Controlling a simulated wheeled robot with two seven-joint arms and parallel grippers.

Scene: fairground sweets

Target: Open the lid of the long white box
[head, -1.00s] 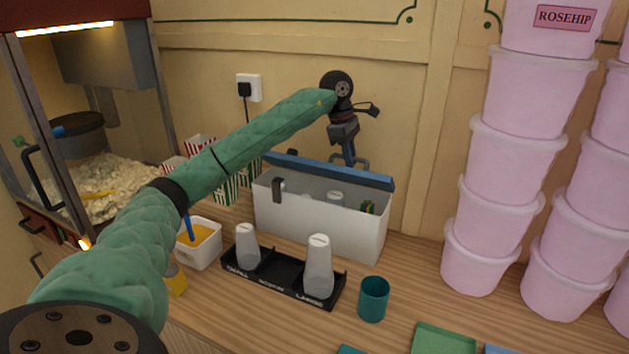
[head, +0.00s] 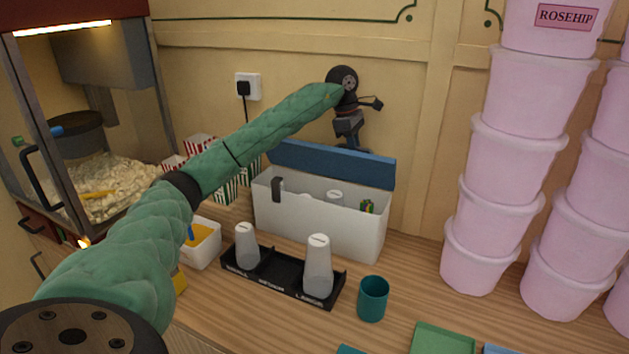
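The long white box (head: 340,228) stands on the wooden counter near the wall. Its blue lid (head: 335,166) is raised along the back edge, with its broad face showing, and the box's inside is open to view. Inside are pale round-topped items (head: 334,195) and a small green and coloured item (head: 367,206). My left gripper (head: 349,136) is above and behind the lid's top edge. Its fingertips are hidden by the lid, so I cannot tell whether they touch it. My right gripper is not in view.
In front of the box is a black tray (head: 262,283) with two pale cups, beside a teal cup (head: 373,298). A white tub (head: 203,245) with orange contents and a popcorn machine (head: 85,130) are left. Stacked pink tubs (head: 510,150) stand right.

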